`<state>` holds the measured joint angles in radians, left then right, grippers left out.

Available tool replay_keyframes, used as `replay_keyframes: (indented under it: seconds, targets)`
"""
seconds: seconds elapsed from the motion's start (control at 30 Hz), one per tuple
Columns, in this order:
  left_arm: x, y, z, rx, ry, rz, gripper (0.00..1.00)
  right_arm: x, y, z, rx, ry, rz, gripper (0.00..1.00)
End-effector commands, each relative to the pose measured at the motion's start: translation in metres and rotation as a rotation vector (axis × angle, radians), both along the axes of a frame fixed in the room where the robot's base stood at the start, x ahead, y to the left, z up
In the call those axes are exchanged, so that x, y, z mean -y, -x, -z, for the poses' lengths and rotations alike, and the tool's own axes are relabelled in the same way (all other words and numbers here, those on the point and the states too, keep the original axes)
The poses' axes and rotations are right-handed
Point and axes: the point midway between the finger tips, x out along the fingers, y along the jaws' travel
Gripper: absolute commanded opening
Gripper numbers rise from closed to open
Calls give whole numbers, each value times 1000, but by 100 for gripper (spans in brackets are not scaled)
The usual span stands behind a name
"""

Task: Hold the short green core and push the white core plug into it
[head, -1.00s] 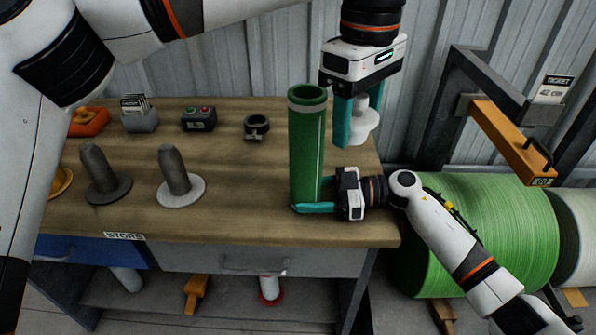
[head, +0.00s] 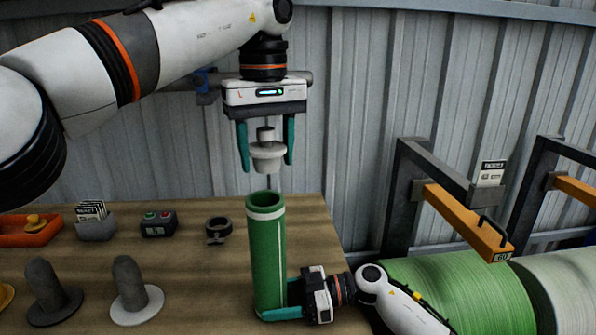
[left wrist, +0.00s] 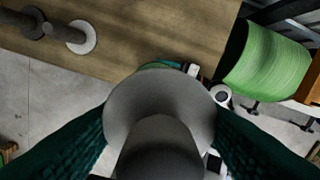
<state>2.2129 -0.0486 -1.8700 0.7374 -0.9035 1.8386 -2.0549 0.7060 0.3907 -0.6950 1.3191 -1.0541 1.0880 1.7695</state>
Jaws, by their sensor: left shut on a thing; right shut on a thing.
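The green core (head: 268,262) stands upright on the bench, its open top facing up. My right gripper (head: 275,313) is shut on it low down, near the bench top. My left gripper (head: 266,158) is shut on the white core plug (head: 267,152) and holds it in the air above the core's open top, with a gap between them. In the left wrist view the plug (left wrist: 160,110) fills the middle between the fingers and hides most of the core below it.
Two grey posts on round bases (head: 135,295) (head: 48,295) stand at the bench's left. A black ring clamp (head: 218,230), a button box (head: 158,223), a card holder (head: 95,222) and an orange tray (head: 30,230) sit behind.

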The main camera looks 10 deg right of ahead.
Motion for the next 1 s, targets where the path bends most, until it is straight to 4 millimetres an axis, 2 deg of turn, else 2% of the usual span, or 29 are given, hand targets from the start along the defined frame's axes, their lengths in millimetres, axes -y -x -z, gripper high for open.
replay_keyframes:
  seconds: [0.13,0.57,1.0]
  targets:
    - [-6,-1,-7,-1,1,28,32,0,0,0,0,0,-1,45]
    - [-6,0,-8,-1,1,28,32,0,0,0,-1,0,-1,45]
    - [-7,0,17,-2,1,28,32,0,0,0,-1,0,-1,45]
